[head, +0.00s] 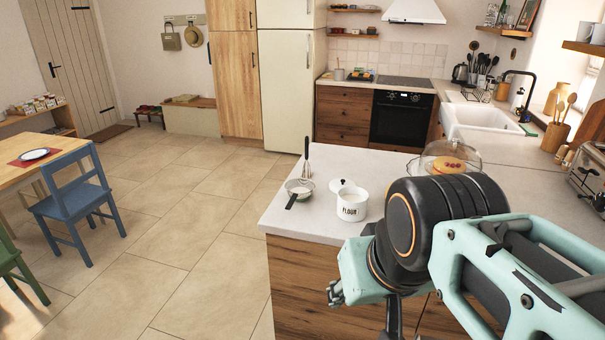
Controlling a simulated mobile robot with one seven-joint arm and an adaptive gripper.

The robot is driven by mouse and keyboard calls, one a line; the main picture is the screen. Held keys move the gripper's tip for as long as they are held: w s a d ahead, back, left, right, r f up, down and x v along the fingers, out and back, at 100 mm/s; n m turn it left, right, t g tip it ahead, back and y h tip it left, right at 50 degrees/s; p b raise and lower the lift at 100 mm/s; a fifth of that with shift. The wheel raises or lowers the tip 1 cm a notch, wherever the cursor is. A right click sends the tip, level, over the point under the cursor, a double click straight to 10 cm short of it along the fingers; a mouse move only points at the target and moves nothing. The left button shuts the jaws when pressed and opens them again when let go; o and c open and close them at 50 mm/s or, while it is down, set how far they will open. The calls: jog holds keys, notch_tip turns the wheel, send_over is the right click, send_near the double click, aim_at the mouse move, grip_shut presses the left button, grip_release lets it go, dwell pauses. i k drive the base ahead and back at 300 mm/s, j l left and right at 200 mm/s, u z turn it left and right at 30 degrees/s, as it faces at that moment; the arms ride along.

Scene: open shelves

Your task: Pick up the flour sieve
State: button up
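The flour sieve (299,187) appears to be the small round metal mesh bowl with a dark handle (291,201) near the left end of the stone-topped counter. A whisk (306,161) stands upright at it; I cannot tell whether it is inside or just behind. A white canister marked FLOUR (352,204) stands open to the right of the sieve, apart from it. My arm fills the lower right, with its mint wrist part at the counter's front edge, right of and nearer than the sieve. I cannot make out my gripper's fingers or any hold.
A white lid (342,184) lies behind the canister. A cake under a glass dome (449,160) stands further right, close behind my arm. A blue chair (74,203) stands left, with open floor (185,235) between.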

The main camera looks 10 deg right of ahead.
aim_at(299, 188)
jog(key=i+j+z, duration=0.1)
jog(key=z, duration=0.6)
jog(key=i+j+z, duration=0.45)
jog(key=j, duration=0.25)
jog(key=i+j+z, duration=0.1)
jog(key=j, duration=0.3)
jog(key=i+j, duration=0.2)
jog(key=j, duration=0.15)
jog(key=k+j+z, duration=0.2)
jog(key=j, duration=0.35)
jog(key=i+j+u, duration=0.1)
jog(key=i, duration=0.35)
jog(key=j, duration=0.1)
